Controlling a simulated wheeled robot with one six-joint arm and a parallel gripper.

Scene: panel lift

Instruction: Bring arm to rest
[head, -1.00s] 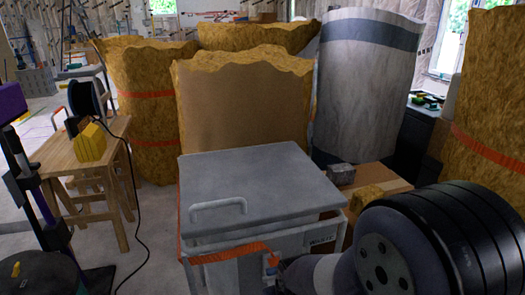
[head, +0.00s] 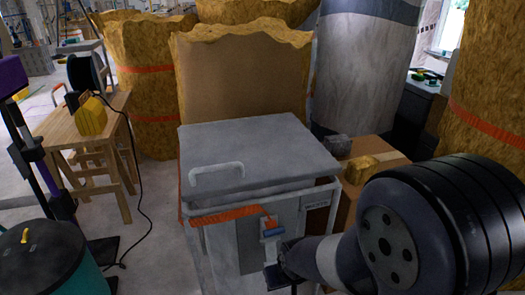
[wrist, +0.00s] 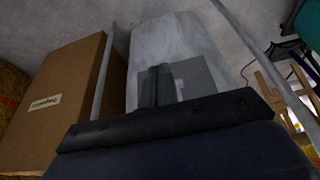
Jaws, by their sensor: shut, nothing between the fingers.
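My arm (head: 400,235) reaches in from the right of the head view, low in front of a grey metal box. My gripper (head: 280,278) is at the bottom of that view, small and dark, close to the box's front; I cannot tell whether it touches. In the wrist view the gripper's dark fingers (wrist: 156,85) are together with nothing between them. The box has a flat grey lid (head: 255,150) with a pale handle (head: 216,173). An orange strap (head: 235,214) and a blue piece (head: 272,231) are at its front.
A cardboard box (head: 360,185) stands right of the grey box; a cardboard box (wrist: 65,95) also fills the wrist view's left. Insulation rolls (head: 155,80) stand behind. A wooden stool (head: 85,135) and a teal bucket (head: 65,262) are left.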

